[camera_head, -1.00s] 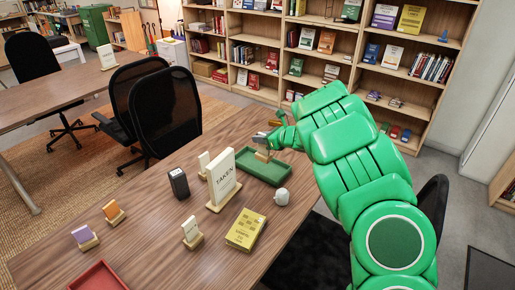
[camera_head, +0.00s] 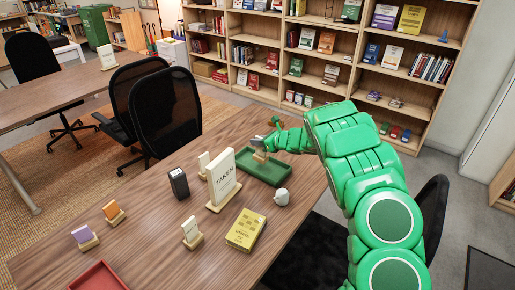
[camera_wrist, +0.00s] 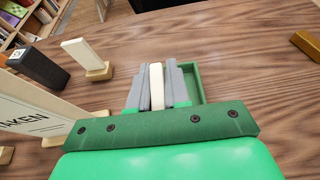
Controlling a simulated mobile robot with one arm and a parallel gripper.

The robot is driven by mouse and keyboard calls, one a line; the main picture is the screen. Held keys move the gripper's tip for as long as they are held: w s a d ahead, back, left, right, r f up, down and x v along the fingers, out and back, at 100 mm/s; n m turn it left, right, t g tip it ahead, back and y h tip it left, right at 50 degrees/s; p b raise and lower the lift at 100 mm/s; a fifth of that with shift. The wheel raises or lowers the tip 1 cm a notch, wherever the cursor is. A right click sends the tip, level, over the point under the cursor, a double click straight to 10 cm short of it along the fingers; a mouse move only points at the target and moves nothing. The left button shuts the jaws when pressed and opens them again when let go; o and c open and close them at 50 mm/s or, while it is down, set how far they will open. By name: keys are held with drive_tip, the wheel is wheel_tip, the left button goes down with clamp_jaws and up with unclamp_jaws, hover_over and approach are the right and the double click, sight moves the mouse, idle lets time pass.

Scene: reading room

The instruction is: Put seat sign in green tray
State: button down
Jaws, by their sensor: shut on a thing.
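My gripper (camera_head: 264,143) is shut on a small cream seat sign, at the back left part of the green tray (camera_head: 283,173). The sign's wooden base (camera_head: 260,157) shows below the fingers in the head view. In the wrist view the cream plate (camera_wrist: 157,86) stands between the two grey fingers, and the tray (camera_wrist: 196,72) shows behind and to the right of them. The sign is over or inside the tray; I cannot tell whether its base touches the floor. The fingers hide part of the sign and tray.
A large TAKEN sign (camera_head: 222,180) stands close left of the tray. A small white sign (camera_head: 204,161), a black block (camera_head: 179,183), a white cup (camera_head: 281,197) and a yellow book (camera_head: 246,230) are nearby. A red tray (camera_head: 98,277) lies at the front left.

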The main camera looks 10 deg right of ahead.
sight(257, 153)
drive_tip(key=shift+w+f, duration=0.3)
drive_tip(key=shift+f, duration=1.6)
drive_tip(key=shift+f, duration=0.1)
drive_tip(key=c, duration=1.1)
unclamp_jaws()
drive_tip(key=v, duration=1.2)
